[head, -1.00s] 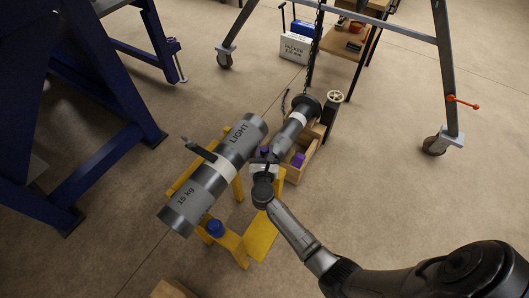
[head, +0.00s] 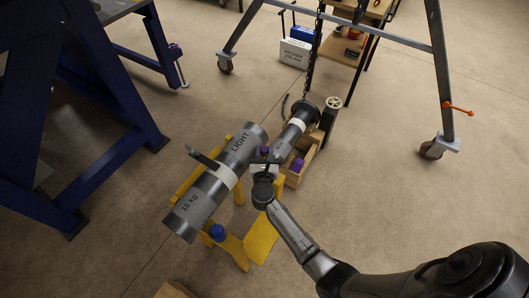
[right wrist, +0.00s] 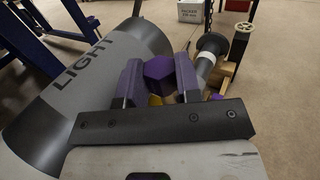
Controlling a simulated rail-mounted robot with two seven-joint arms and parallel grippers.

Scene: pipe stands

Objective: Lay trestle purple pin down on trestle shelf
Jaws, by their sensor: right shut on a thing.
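The purple pin (head: 264,151) is a faceted purple block held in my right gripper (head: 264,164), beside the large grey pipe. In the right wrist view the pin (right wrist: 159,72) sits between the two fingers of the gripper (right wrist: 157,82), which are shut on it. The yellow trestle (head: 236,247) stands under and beside the pipe. A flat yellow plate (head: 263,236), which looks like its shelf, lies in front of my right gripper, with nothing seen on it. My left gripper is not in view.
The grey pipe (head: 191,213), marked LIGHT and 15 kg, rests on the trestle, with a dark bar across it. A blue knob (head: 217,232) is nearby. A wooden box (head: 305,169) holds another purple piece (head: 297,165). A narrower pipe (head: 289,131) lies behind.

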